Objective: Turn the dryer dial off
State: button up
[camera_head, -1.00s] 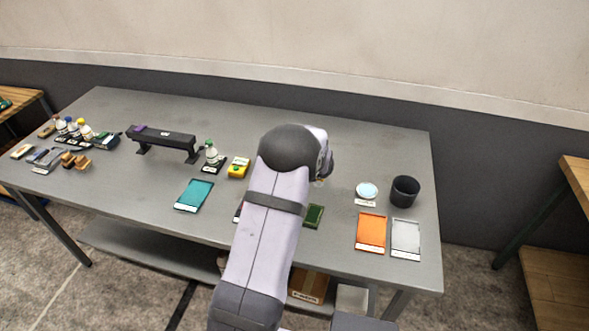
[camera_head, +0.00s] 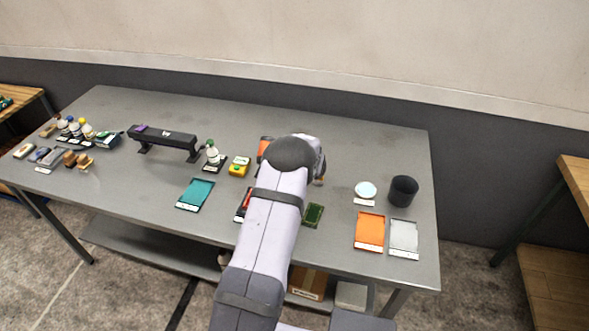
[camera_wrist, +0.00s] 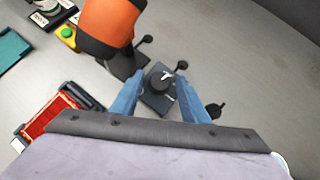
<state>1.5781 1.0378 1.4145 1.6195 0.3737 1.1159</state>
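The dial (camera_wrist: 161,80) is a dark round knob with a white pointer mark, on a grey plate (camera_wrist: 158,103) in the wrist view. The pointer is angled toward the upper right. The orange dryer body (camera_wrist: 112,20) with a dark end stands just beyond it, and part of it shows beside my arm in the head view (camera_head: 264,146). My gripper (camera_wrist: 160,78) has its two blue fingers apart, one on each side of the dial. I cannot tell whether they touch it. My arm hides the dial and the fingers in the head view.
A red tray (camera_wrist: 50,118) lies left of the fingers. Dark round-ended pieces (camera_wrist: 215,110) stand close to the right. A yellow box (camera_head: 239,167), teal tray (camera_head: 195,194), green pad (camera_head: 313,214), orange tray (camera_head: 369,231) and black cup (camera_head: 403,190) stand on the grey table (camera_head: 330,265).

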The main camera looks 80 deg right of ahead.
jog(key=c, duration=0.8)
jog(key=shift+s+d+r+n+t+y+p, duration=0.1)
jog(key=shift+r+n+t+y+p, duration=0.3)
jog(key=shift+p, duration=0.45)
jog(key=shift+f+n+t+y, duration=0.3)
jog(key=shift+n+t+y, duration=0.15)
jog(key=shift+n, duration=0.65)
jog(key=o, duration=1)
jog(key=shift+s, duration=0.15)
